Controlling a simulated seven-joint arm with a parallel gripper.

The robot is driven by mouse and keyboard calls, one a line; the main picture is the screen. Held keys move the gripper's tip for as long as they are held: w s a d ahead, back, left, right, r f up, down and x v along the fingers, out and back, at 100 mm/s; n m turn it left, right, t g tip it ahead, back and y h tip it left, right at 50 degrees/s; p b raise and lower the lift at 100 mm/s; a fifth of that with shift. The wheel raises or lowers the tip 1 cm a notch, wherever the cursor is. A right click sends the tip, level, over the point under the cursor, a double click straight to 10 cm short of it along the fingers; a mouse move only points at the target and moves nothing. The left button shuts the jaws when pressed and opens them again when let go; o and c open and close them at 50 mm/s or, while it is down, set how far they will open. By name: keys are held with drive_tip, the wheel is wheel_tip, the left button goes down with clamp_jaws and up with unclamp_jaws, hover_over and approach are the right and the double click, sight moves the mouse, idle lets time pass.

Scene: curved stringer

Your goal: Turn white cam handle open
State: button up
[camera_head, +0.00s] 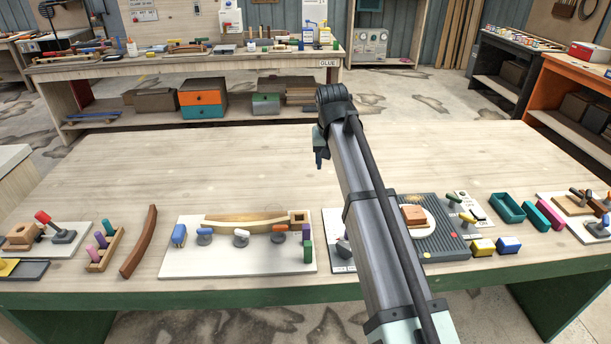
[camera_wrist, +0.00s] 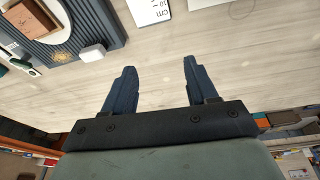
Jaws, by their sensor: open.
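The white cam handle (camera_head: 241,233) is small and pale on a grey round base. It sits on a white board (camera_head: 185,265) left of my arm, between a blue-topped cam (camera_head: 204,232) and an orange-topped cam (camera_head: 280,230). A curved wooden stringer (camera_head: 245,218) lies just behind the cams. My gripper (camera_head: 319,160) is above the bare table, behind and to the right of the board. In the wrist view its two dark fingers (camera_wrist: 160,65) are spread, with nothing between them. The white handle cannot be made out in the wrist view.
A dark ribbed panel (camera_head: 440,240) with a white disc is right of my arm; it also shows in the wrist view (camera_wrist: 95,30). A curved wooden strip (camera_head: 141,243) lies left of the board. The table's rear half is clear.

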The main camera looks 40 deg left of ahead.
drive_tip(key=shift+o, duration=0.8)
drive_tip(key=shift+s+a, duration=0.1)
drive_tip(key=shift+o, duration=0.6)
drive_tip(key=s+a+n, duration=0.2)
drive_tip(key=s+a, duration=0.8)
drive_tip(key=s, duration=0.5)
drive_tip(key=shift+s+a+n+y, duration=0.2)
drive_tip(key=shift+a+n+y, duration=0.1)
drive_tip(key=shift+a, duration=0.1)
drive_tip(key=m+g+h, duration=0.2)
drive_tip(key=m, duration=0.4)
hover_over(241, 232)
drive_tip(key=f, duration=0.1)
wheel_tip(241, 232, down, 14)
drive_tip(key=shift+a+r, duration=0.1)
drive_tip(key=shift+r, duration=0.1)
drive_tip(key=shift+c, duration=0.2)
